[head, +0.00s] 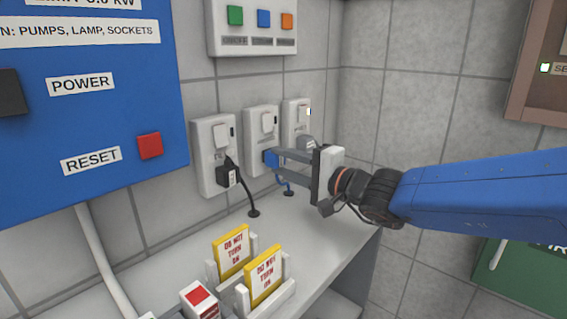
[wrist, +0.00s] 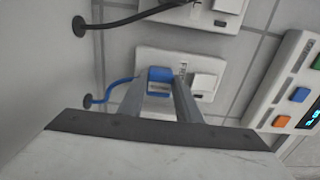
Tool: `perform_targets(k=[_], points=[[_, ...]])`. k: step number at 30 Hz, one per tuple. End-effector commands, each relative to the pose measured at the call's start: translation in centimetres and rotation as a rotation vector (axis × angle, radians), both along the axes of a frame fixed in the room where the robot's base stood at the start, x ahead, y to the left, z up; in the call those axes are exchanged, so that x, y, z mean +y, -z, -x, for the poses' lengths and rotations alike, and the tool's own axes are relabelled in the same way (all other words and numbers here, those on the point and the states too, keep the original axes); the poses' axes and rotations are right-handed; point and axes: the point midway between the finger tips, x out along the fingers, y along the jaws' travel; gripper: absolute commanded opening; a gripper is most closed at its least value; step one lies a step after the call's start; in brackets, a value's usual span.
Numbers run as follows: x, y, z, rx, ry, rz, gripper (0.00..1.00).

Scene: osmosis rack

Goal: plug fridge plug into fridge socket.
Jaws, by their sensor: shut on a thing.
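A blue plug (head: 270,157) with a blue cable is between the fingers of my gripper (head: 279,157), at the lower part of the middle wall socket (head: 259,128). The blue plug also shows in the wrist view (wrist: 160,74), between my two fingers (wrist: 161,84), in front of the socket plate (wrist: 206,70). My gripper is shut on it. I cannot tell whether the plug is fully seated or just close to the face.
The left socket (head: 207,140) holds a black plug (head: 228,176). The right socket (head: 292,112) has a grey plug (head: 306,143), partly hidden by my gripper. Below are a grey bench (head: 330,228) and yellow "DO NOT TURN ON" signs (head: 232,252). A button panel (head: 262,45) hangs above.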

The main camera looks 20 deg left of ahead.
Motion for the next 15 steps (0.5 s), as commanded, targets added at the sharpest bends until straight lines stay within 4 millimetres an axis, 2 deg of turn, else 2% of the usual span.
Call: perform_targets(k=[15], points=[[0.3,-0.01,-0.13,0.0,0.0,0.0,0.11]])
